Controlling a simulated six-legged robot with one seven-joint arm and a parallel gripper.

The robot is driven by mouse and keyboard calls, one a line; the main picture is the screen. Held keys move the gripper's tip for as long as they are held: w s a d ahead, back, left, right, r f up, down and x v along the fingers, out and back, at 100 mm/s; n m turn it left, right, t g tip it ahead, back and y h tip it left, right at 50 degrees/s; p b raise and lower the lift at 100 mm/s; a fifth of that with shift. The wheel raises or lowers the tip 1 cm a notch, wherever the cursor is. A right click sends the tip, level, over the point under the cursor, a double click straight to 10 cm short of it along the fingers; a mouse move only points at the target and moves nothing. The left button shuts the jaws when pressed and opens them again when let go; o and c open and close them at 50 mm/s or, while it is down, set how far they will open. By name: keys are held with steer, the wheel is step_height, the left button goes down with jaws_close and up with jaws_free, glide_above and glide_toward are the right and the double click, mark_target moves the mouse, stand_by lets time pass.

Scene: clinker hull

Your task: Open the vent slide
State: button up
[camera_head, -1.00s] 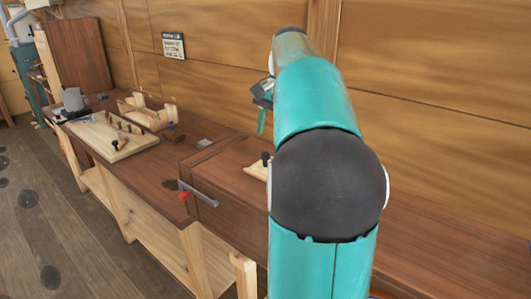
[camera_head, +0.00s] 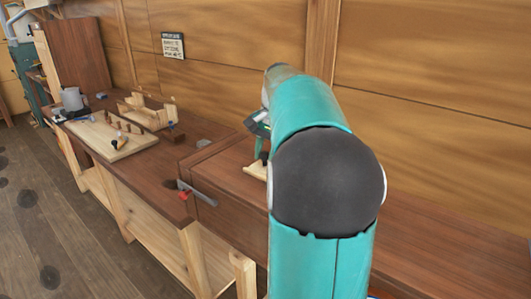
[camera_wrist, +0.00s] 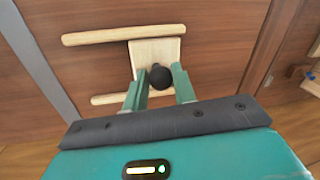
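The vent slide is a pale wooden plate (camera_wrist: 147,46) with a round black knob (camera_wrist: 160,75), seen in the wrist view. The plate lies between two pale wooden rails (camera_wrist: 124,34) on a dark brown wooden surface. My gripper (camera_wrist: 160,84) is open, with one green finger on either side of the knob and the tips close beside it. I cannot tell whether either finger touches the knob. The fingers hide the plate's near edge and part of the near rail. In the head view, a pale corner of the vent assembly (camera_head: 255,171) shows, and my arm covers the rest.
The brown bench (camera_head: 400,235) runs along a plank wall. To the left, a workbench carries a pale board with pegs (camera_head: 100,135), a wooden frame (camera_head: 150,112) and a grey mug (camera_head: 72,99).

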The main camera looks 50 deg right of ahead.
jaws_close()
steer(key=s, duration=0.6)
steer(key=shift+d, duration=0.25)
steer(key=o, duration=0.9)
jaws_free()
steer(key=shift+w, duration=0.1)
steer(key=shift+o, duration=0.2)
step_height(320, 180, up, 14)
steer(key=s, duration=0.2)
steer(key=shift+s+d+f, duration=0.15)
steer(key=shift+s+d, duration=0.15)
steer(key=shift+d, duration=0.05)
